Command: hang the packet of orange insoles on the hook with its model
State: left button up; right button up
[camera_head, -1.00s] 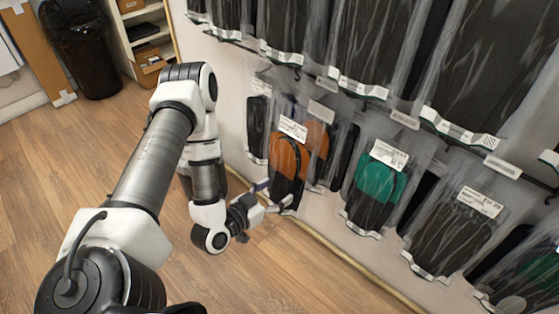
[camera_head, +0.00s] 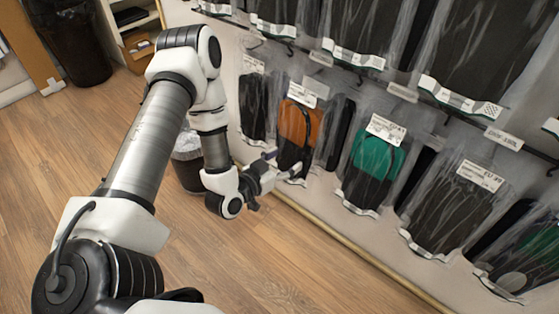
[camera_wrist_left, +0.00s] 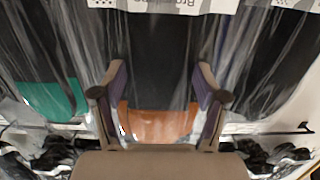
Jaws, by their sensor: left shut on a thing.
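The packet of orange insoles (camera_head: 297,122) is a clear packet with a white label, orange above and black below. It hangs upright in the lower row at the wall. My left gripper (camera_head: 283,168) is shut on its lower edge, coming from the left. Whether its top is on a hook is hard to tell; it overlaps another orange packet behind it. In the left wrist view an orange patch (camera_wrist_left: 158,125) shows between the two fingers of my left gripper (camera_wrist_left: 160,82). My right gripper is out of view.
A packet of black insoles (camera_head: 253,105) hangs left of the orange one, and a green packet (camera_head: 376,157) hangs to the right. More black packets (camera_head: 455,215) follow. An upper row of packets (camera_head: 355,40) hangs above. A dark bin (camera_head: 187,165) stands behind my arm.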

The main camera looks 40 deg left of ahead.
pick_arm(q)
jog(key=shift+b+x, duration=0.6)
jog(key=shift+x, duration=0.65)
jog(key=shift+w+f, duration=0.35)
jog(key=shift+w, duration=0.35)
jog(key=o, duration=1.6)
